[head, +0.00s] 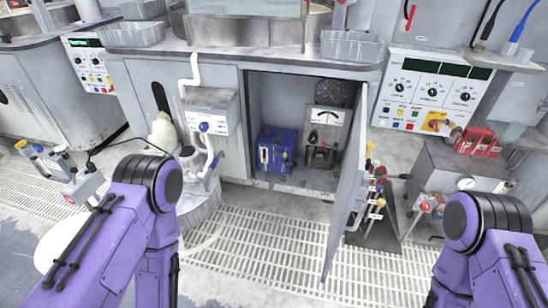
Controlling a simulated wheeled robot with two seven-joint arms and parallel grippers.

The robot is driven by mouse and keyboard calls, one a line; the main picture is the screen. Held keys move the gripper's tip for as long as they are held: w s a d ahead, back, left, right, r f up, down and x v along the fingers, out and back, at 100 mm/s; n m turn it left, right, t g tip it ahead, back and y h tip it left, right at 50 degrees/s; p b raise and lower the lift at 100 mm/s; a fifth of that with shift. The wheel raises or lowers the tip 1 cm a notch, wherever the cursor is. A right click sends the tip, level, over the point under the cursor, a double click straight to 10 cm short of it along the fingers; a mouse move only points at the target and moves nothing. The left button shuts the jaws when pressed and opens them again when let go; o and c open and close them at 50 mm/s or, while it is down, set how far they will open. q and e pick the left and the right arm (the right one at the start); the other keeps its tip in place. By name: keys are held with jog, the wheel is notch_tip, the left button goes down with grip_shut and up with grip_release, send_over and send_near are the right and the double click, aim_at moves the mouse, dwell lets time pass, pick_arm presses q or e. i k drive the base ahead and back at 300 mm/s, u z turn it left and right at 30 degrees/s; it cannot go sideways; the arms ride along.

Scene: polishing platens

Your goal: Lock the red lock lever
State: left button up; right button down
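I cannot tell for sure which part is the red lock lever. A cluster of small colored handles with white tags, some of them red (380,188), stands just right of the open cabinet door (346,200). A red-handled part (427,205) sits on the grey machine at the right. A slim red piece (410,17) is on the upper right wall panel. My purple left arm comes in at the lower left and my purple right arm at the lower right. Both bend downward, and neither gripper shows in the head view.
The open cabinet holds a blue box (277,149) and a gauge unit (326,120). The door sticks out over the grated floor (270,245). A control panel with dials (432,90) and a red rack (478,141) are at the right. A white-piped unit (209,112) stands left.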

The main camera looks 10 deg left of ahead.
aim_at(324, 144)
jog(key=u, duration=0.95)
jog(key=i, duration=1.65)
jog(key=z, duration=0.65)
